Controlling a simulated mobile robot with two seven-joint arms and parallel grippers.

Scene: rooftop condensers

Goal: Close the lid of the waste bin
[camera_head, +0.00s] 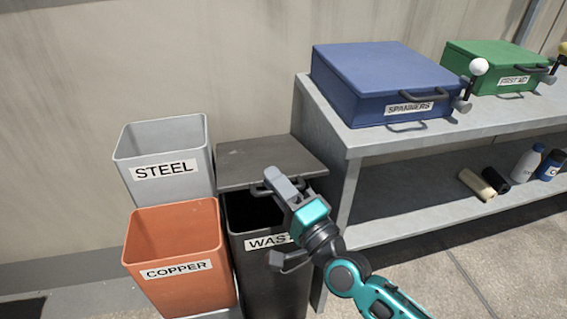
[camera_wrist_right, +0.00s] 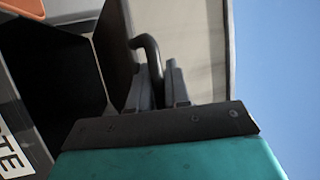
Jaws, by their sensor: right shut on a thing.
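The waste bin (camera_head: 290,295) is dark grey and stands at the lower middle of the head view, with a white label partly hidden by my right arm. Its dark lid (camera_head: 262,160) is open, raised at the back, and the black opening shows below it. My right gripper (camera_head: 278,182) is at the lid's front edge. In the right wrist view its fingers (camera_wrist_right: 157,82) are shut on the lid's dark curved handle (camera_wrist_right: 150,45). The bin's opening (camera_wrist_right: 50,75) shows to the left there. My left gripper is not in view.
A grey STEEL bin (camera_head: 185,190) and an orange COPPER bin (camera_head: 150,245) stand left of the waste bin. A grey bench (camera_head: 400,138) on the right bears a blue SPANNERS box (camera_head: 350,85) and a green FIRST AID box (camera_head: 490,55). Bottles lie or stand on its lower shelf.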

